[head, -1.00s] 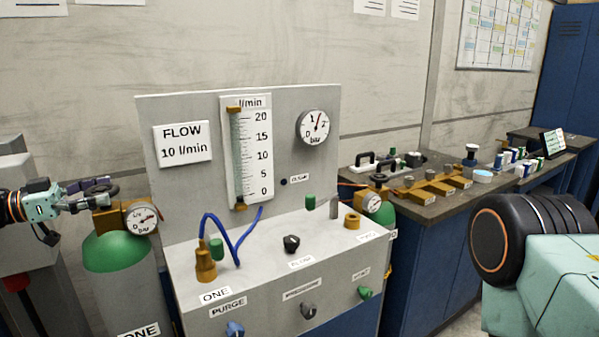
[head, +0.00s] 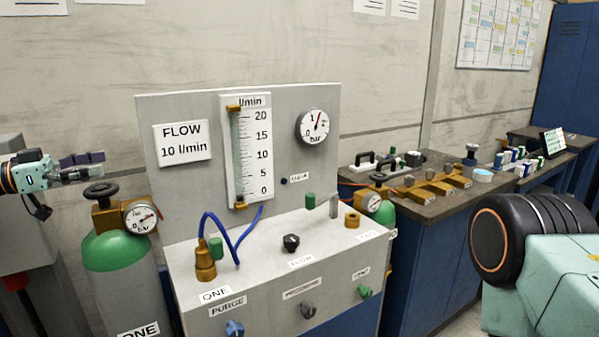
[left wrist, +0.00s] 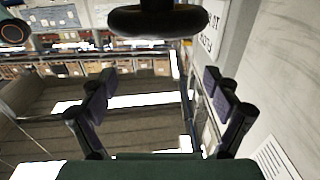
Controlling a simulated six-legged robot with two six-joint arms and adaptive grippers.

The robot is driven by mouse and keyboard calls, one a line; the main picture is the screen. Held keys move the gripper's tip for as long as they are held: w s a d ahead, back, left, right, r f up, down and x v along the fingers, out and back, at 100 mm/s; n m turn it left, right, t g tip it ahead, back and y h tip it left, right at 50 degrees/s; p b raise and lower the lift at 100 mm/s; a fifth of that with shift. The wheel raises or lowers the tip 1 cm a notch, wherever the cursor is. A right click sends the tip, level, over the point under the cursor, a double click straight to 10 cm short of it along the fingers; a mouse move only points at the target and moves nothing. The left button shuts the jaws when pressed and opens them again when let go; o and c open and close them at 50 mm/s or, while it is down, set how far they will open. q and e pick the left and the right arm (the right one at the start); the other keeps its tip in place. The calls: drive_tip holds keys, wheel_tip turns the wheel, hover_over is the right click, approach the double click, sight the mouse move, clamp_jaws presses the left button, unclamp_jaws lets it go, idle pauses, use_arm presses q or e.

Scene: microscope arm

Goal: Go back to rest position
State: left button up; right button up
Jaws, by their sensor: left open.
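My left gripper (head: 82,166) comes in from the left in the head view, open and empty. It is raised a little above the black handwheel (head: 100,191) on the green gas cylinder marked ONE (head: 115,249). In the left wrist view, the two fingers (left wrist: 162,103) are spread apart with nothing between them. The dark handwheel (left wrist: 158,20) shows beyond them at the top edge of that view. My right gripper is not in view.
A grey flow panel (head: 283,205) with a gauge (head: 313,127), a flow tube (head: 236,150) and knobs stands right of the cylinder. A blue hose (head: 232,240) loops on it. A bench (head: 424,207) with brass fittings stands farther right. Open air surrounds the left gripper's upper side.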

sight(101, 187)
use_arm(q)
wheel_tip(101, 187, down, 6)
drive_tip(key=shift+f, duration=0.15)
drive_tip(key=shift+r+p, duration=0.35)
drive_tip(key=shift+s+r+n+t+y+p, duration=0.1)
drive_tip(key=shift+n+t+y+p, duration=0.5)
drive_tip(key=shift+p, duration=0.65)
drive_tip(key=t+p, duration=0.1)
drive_tip(key=p, duration=0.1)
drive_tip(key=shift+n+y+p, duration=0.3)
drive_tip(key=shift+n+p, duration=0.05)
drive_tip(key=shift+n, duration=0.05)
drive_tip(key=n+t+y+p, duration=0.1)
drive_tip(key=p, duration=0.1)
drive_tip(key=shift+t+p, duration=0.3)
drive_tip(key=shift+t, duration=0.1)
drive_tip(key=n+t+y+p, duration=0.1)
drive_tip(key=n+y+p, duration=0.1)
drive_tip(key=shift+t+y, duration=0.4)
drive_tip(key=shift+n+t+y+p, duration=0.6)
drive_tip(key=shift+n+y+p, duration=0.2)
drive_tip(key=shift+y, duration=0.2)
drive_tip(key=shift+f+n+t+y+p, duration=0.2)
drive_tip(key=shift+n+t+y+p, duration=0.35)
drive_tip(key=shift+n+y, duration=1.3)
drive_tip(key=shift+n+t+y, duration=0.35)
drive_tip(key=shift+n+y, duration=0.4)
drive_tip(key=shift+y, duration=1.3)
drive_tip(key=shift+n+y, duration=0.8)
drive_tip(key=shift+y, duration=0.5)
